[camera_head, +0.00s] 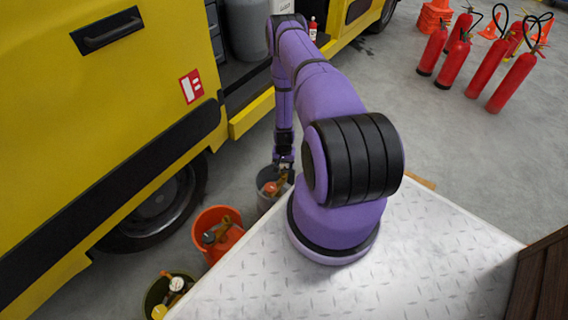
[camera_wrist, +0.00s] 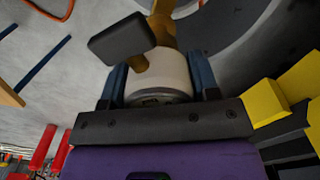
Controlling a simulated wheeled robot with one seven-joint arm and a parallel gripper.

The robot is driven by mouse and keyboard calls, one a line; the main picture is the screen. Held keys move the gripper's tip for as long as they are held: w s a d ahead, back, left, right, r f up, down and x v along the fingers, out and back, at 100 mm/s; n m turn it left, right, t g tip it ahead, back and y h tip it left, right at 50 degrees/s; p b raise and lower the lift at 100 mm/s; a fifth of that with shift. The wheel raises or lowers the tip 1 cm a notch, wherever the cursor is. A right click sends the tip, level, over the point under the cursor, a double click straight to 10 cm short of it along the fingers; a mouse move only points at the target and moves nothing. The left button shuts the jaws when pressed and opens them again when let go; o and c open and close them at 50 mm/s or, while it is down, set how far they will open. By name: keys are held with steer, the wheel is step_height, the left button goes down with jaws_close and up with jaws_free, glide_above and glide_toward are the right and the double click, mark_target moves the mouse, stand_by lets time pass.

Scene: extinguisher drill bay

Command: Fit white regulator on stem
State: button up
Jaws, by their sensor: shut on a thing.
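The white regulator (camera_wrist: 160,75) shows in the wrist view as a pale round body with a dark grey block-like knob (camera_wrist: 122,38) at its upper left and a brass part (camera_wrist: 162,25) behind it. My gripper (camera_wrist: 160,88) is shut on the pale body, with one dark blue finger on each side. In the head view my gripper (camera_head: 284,161) points down at the grey bucket (camera_head: 264,201), low beside the truck. The regulator is not clear there. I cannot make out the stem in either view.
An orange bucket (camera_head: 203,219) and an olive bucket (camera_head: 150,296) hold other fittings. The yellow truck (camera_head: 100,150) stands close on the left, its step (camera_head: 250,115) near my arm. A grey cylinder (camera_head: 247,30) is in its bay. Red extinguishers (camera_head: 512,83) stand far right; floor between is clear.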

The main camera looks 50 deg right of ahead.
steer(key=shift+f, duration=1.65)
stand_by(0.9)
steer(key=o, duration=1)
step_height(320, 180, up, 11)
steer(key=shift+f, duration=0.1)
